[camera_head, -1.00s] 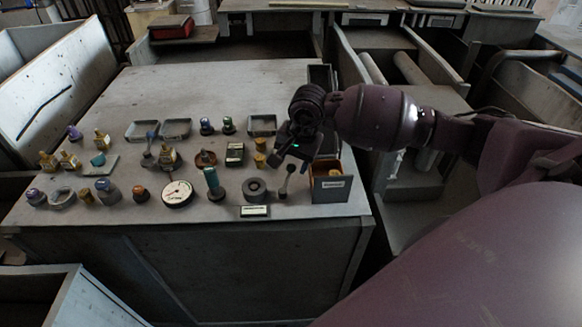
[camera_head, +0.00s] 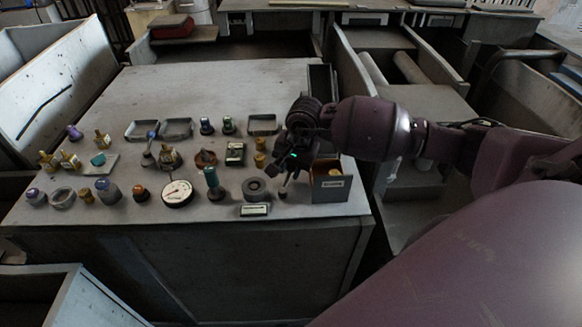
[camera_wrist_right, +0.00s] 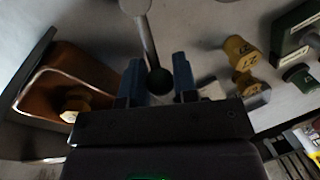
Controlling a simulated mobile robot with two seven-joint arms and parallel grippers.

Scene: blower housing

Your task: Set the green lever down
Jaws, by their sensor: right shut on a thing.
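The lever (camera_head: 284,189) is at the front right of the table, beside the bin. In the right wrist view its grey shaft (camera_wrist_right: 147,42) runs up from between my fingers to a pale round end at the top edge. Its ball knob (camera_wrist_right: 160,80) looks very dark, with hardly any green to be seen. My right gripper (camera_head: 289,172) is shut on the lever at the knob, with blue fingers (camera_wrist_right: 158,82) on both sides in the wrist view. Whether the lever's base touches the table is hard to tell. My left gripper is out of view.
Yellow parts (camera_wrist_right: 241,53) show close by in the wrist view. The table's back is clear.

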